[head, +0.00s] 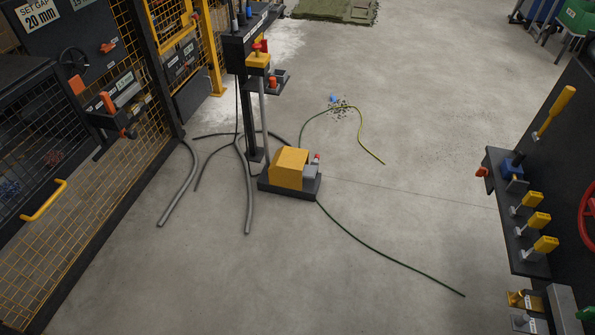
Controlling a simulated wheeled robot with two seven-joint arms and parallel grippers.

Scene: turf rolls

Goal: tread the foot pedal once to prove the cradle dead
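A yellow hooded box (289,168) sits on a dark base plate (290,191) on the floor, near the middle of the view. It may be the foot pedal; I cannot tell for sure. A grey block with a red knob (316,158) is on its right side. A dark post (250,115) stands right behind it. I cannot identify the cradle. Neither of my grippers is in view.
Grey hoses (248,195) and a green cable (388,253) lie on the floor around the base. A yellow mesh fence (105,195) runs along the left. A panel with yellow-handled levers (530,222) stands at right. Open floor lies in front.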

